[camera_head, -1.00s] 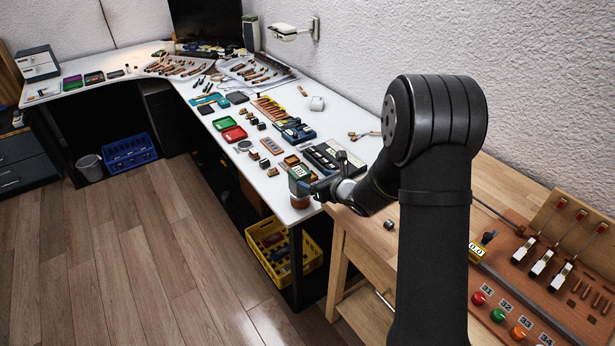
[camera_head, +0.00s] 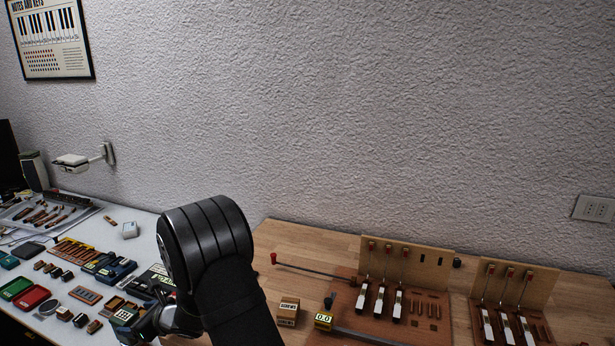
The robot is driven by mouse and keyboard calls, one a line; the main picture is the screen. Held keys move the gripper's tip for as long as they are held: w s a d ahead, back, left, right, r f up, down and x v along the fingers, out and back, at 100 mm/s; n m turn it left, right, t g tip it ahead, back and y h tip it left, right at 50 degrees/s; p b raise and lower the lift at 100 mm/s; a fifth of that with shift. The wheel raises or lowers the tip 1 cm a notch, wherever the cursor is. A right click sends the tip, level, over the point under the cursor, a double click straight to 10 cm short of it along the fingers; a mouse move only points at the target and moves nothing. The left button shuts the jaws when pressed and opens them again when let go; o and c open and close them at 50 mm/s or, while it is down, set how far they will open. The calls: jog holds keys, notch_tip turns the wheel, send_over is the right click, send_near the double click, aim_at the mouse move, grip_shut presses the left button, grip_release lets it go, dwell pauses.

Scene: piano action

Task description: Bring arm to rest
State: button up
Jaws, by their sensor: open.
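My black arm (camera_head: 212,265) rises from the bottom of the view, its large rounded joint in front of the wall and bench. My gripper (camera_head: 126,322) is at its far end, low on the left, over the near edge of the white table (camera_head: 145,243). It is small and partly cut off by the bottom edge, so its fingertips are hard to make out. It is open, and I see nothing held in it.
Trays and parts crowd the white table. A textured wall (camera_head: 350,120) closes the back.

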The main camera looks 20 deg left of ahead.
aim_at(124, 315)
jog(key=x, duration=0.6)
jog(key=shift+a+f, duration=0.25)
jog(key=shift+a, duration=0.05)
notch_tip(124, 315, up, 3)
jog(key=shift+f, duration=0.2)
jog(key=shift+r, duration=0.3)
jog(key=shift+f, duration=0.1)
